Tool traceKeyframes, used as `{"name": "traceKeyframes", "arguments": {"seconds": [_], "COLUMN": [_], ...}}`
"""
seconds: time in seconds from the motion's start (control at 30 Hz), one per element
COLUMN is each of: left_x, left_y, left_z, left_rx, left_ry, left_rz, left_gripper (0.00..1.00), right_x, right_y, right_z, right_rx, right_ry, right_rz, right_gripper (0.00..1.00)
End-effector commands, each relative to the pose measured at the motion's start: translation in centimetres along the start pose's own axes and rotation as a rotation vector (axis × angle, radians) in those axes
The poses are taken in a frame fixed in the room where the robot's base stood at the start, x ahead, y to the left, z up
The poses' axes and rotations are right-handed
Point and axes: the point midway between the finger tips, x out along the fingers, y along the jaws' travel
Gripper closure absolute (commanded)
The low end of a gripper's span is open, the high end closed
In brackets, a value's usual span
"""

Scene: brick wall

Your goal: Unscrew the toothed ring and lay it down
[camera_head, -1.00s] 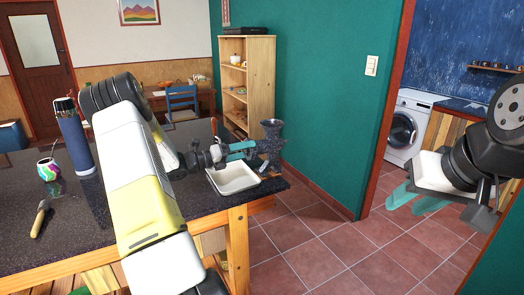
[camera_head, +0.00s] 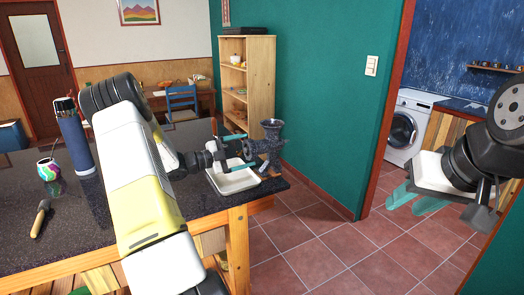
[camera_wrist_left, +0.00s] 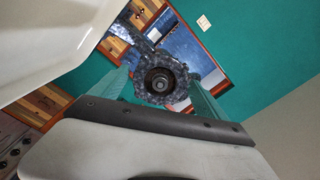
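The dark speckled grinder (camera_head: 272,135) stands upright at the right end of the dark table. Its toothed ring (camera_wrist_left: 160,62) faces my left wrist camera, round the dark opening with a shaft end in the middle. My left gripper (camera_head: 246,150) is open in front of the grinder, one teal finger above the other in the head view. In the left wrist view its fingers stand on either side of the ring, with gaps to it. I cannot tell whether the fingertips reach past the ring's face. My right gripper (camera_head: 416,199) is open and empty, away from the table.
A white tray (camera_head: 232,186) lies below my left gripper on the table (camera_head: 70,225). A blue bottle (camera_head: 76,143), a colourful cup (camera_head: 48,170) and a wooden-handled tool (camera_head: 39,219) are at the left. A shelf (camera_head: 260,82) stands behind the grinder.

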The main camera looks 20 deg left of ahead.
Motion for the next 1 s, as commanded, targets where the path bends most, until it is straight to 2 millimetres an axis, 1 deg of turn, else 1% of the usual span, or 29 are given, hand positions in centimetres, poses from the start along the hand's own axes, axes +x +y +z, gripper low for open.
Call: {"name": "traceKeyframes", "arguments": {"seconds": [0.27, 0.3, 0.63, 0.77, 1.0], "left_x": [0.0, 0.0, -0.2, -1.2, -3.6], "left_y": [0.0, 0.0, 0.0, -0.1, -0.1], "left_z": [0.0, 0.0, 0.0, 0.1, 0.1], "left_rx": [0.002, 0.002, 0.003, 0.003, 0.004], "left_ry": [0.000, 0.000, 0.000, -0.002, -0.002], "left_rz": [0.000, 0.000, -0.001, -0.002, -0.001], "left_gripper": [0.03, 0.08, 0.08, 0.08, 0.08], "right_x": [0.0, 0.0, 0.0, 0.0, 0.0], "right_y": [0.0, 0.0, 0.0, 0.0, 0.0], "right_z": [0.0, 0.0, 0.0, 0.0, 0.0], "right_rx": [0.000, 0.000, 0.000, 0.000, 0.000], "right_ry": [0.000, 0.000, 0.000, 0.000, 0.000], "right_rz": [0.000, 0.000, 0.000, 0.000, 0.000], "right_gripper": [0.64, 0.64, 0.64, 0.64, 0.64]}}
